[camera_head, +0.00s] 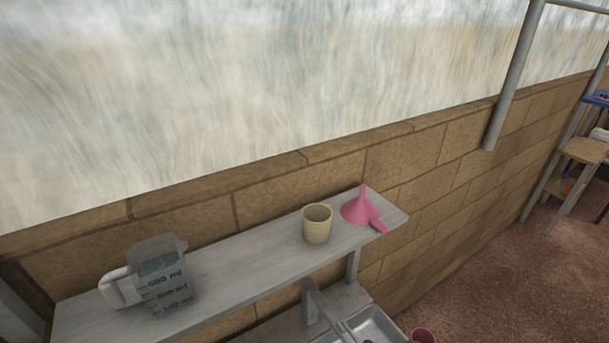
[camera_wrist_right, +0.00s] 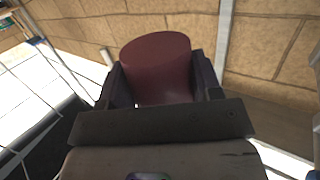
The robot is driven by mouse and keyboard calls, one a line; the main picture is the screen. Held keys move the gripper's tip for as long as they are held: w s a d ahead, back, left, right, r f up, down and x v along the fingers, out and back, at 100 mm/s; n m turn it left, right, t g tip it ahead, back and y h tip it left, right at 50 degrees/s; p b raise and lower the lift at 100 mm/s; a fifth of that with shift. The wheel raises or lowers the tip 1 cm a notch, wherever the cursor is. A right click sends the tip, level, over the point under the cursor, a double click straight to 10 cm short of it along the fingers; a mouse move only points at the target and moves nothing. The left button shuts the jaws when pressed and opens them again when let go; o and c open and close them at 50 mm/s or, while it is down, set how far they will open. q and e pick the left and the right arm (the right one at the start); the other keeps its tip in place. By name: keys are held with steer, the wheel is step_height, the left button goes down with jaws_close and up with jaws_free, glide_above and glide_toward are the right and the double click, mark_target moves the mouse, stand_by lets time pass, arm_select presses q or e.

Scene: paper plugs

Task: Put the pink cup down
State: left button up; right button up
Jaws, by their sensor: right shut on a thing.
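The pink cup (camera_wrist_right: 157,68) fills the middle of the right wrist view and looks dark red there. My right gripper (camera_wrist_right: 160,80) is shut on it, with one dark finger on each side. In the head view only the rim of a pink cup (camera_head: 423,336) shows at the bottom edge, right of the sink; the rest is cut off. The frames do not clearly show whether the cup touches anything below. My left gripper is in neither view.
A grey shelf (camera_head: 245,265) along the brick wall (camera_head: 420,205) holds a measuring jug (camera_head: 160,275), a beige cup (camera_head: 317,224) and a pink funnel (camera_head: 361,209). The shelf is bare between jug and beige cup. A metal sink (camera_head: 376,326) is below.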

steer(key=shift+w+d+f, duration=0.1)
steer(key=shift+d+f, duration=0.5)
steer(key=shift+f, duration=0.2)
steer(key=shift+s+a+f, duration=0.2)
steer(key=shift+f, duration=0.2)
steer(key=shift+s+a+f, duration=0.2)
steer(key=shift+f, duration=0.15)
steer(key=shift+s+a+r, duration=0.15)
steer(key=shift+a, duration=0.2)
steer(key=r, duration=0.3)
steer(key=shift+w+a+r, duration=0.1)
steer(key=shift+w, duration=0.2)
steer(key=s+a+r, duration=0.3)
steer(key=a+r, duration=0.1)
steer(key=r, duration=0.7)
steer(key=s+a+r, duration=0.3)
steer(key=a+r, duration=0.1)
steer(key=r, duration=0.7)
steer(key=s+a+r, duration=0.3)
steer(key=a+r, duration=0.1)
steer(key=r, duration=0.8)
arm_select(q)
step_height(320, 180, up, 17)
steer(key=p, duration=1.7)
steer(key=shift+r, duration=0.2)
arm_select(e)
step_height(320, 180, up, 17)
steer(key=shift+f+y, duration=0.15)
steer(key=shift+y, duration=0.15)
